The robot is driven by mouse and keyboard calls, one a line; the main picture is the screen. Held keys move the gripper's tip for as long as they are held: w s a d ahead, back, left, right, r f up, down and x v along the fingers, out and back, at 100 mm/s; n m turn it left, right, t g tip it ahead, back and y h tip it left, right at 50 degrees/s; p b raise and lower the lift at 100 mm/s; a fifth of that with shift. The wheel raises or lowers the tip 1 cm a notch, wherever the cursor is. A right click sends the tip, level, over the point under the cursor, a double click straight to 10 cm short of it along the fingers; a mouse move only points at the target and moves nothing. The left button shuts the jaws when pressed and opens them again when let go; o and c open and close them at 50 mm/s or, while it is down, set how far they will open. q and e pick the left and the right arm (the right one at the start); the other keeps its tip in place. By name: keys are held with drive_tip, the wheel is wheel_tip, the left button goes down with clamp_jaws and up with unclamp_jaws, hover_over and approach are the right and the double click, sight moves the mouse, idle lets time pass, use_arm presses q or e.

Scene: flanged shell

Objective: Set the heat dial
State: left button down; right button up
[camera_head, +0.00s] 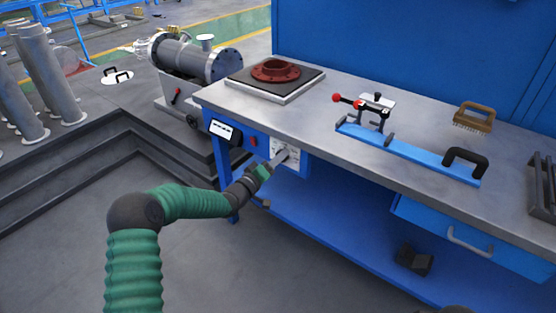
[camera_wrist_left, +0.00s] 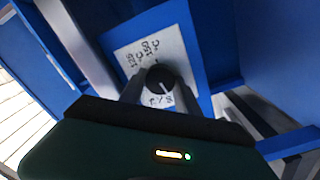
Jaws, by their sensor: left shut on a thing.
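The heat dial is a black round knob with a white pointer line (camera_wrist_left: 160,80). It sits on a white scale plate (camera_wrist_left: 135,57) with printed temperature marks, on a blue panel under the bench. The plate also shows in the head view (camera_head: 284,152). My left gripper (camera_head: 275,161) reaches the plate from the front. In the left wrist view its two fingers (camera_wrist_left: 158,88) stand on either side of the dial, shut on it. In the head view the gripper hides most of the dial.
Left of the plate are a red button (camera_head: 252,141) and a small display (camera_head: 221,130). Above, the metal bench (camera_head: 330,105) carries a red flange (camera_head: 275,70) on a dark plate, a blue clamp rail (camera_head: 420,158) and a brush (camera_head: 474,116). A drawer handle (camera_head: 469,243) sticks out at right.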

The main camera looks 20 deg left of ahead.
use_arm(q)
drive_tip(key=shift+f, duration=0.1)
drive_tip(key=shift+s+f+n+b, duration=0.15)
drive_tip(key=shift+n+b, duration=3.25)
drive_tip(key=shift+n, duration=1.95)
drive_tip(key=shift+w+f+n+b, duration=0.1)
drive_tip(key=shift+n+b, duration=3.35)
drive_tip(key=shift+n, duration=1.95)
drive_tip(key=shift+s+f+n+b, duration=0.15)
drive_tip(key=shift+n+b, duration=3.25)
drive_tip(key=shift+n, duration=1.95)
drive_tip(key=shift+w, duration=0.1)
